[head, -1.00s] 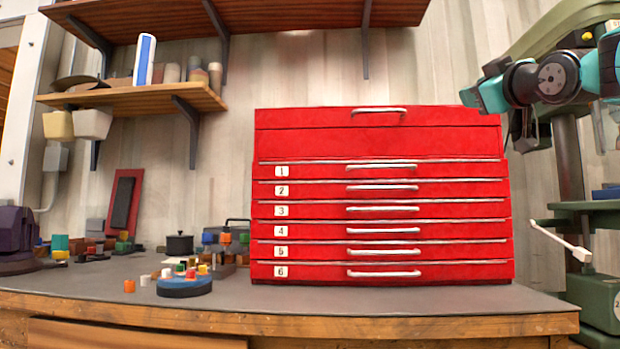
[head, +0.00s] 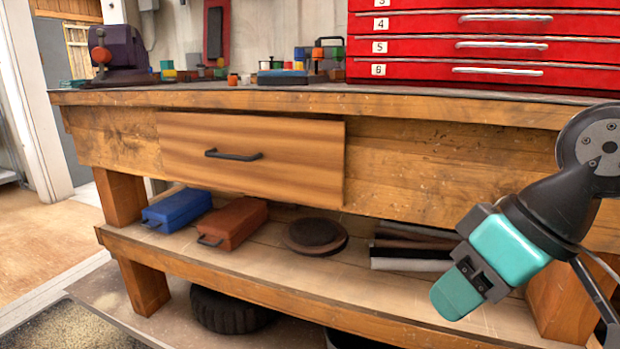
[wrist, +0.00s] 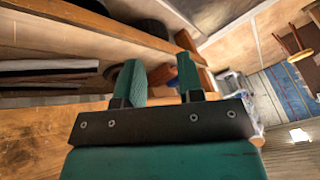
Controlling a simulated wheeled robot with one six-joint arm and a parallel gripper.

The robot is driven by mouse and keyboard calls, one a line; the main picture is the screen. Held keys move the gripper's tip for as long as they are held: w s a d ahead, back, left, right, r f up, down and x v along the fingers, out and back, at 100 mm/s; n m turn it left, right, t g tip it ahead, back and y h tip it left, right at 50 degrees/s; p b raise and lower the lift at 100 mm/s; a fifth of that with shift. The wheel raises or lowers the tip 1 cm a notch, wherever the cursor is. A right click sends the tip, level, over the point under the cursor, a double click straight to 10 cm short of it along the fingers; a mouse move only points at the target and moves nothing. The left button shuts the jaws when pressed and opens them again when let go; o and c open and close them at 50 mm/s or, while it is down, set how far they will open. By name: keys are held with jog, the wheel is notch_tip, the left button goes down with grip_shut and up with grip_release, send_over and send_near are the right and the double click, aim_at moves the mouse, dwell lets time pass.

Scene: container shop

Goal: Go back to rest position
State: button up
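My gripper (head: 455,297) hangs at the lower right of the head view, in front of the workbench and its lower shelf. It points down and to the left. In the wrist view my gripper (wrist: 160,77) shows two teal fingers standing apart with nothing held between them. In the head view the fingers overlap, so the gap is hidden there. My arm's dark wrist joints rise to the right edge of the head view.
The wooden workbench (head: 430,170) has a shut drawer (head: 250,160). A red tool chest (head: 430,47) stands on top. On the lower shelf (head: 350,285) lie a blue case (head: 177,208), a brown case (head: 232,222) and a round dark disc (head: 315,236). Open floor (head: 40,240) shows at left.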

jog(key=s+f+g+h+b, duration=0.1)
jog(key=s+f+g, duration=0.2)
jog(key=s+f, duration=0.35)
notch_tip(320, 180, up, 39)
jog(key=p, duration=3.8)
jog(key=shift+a+r+n, duration=0.2)
jog(key=shift+a+n, duration=0.1)
jog(key=shift+a, duration=0.05)
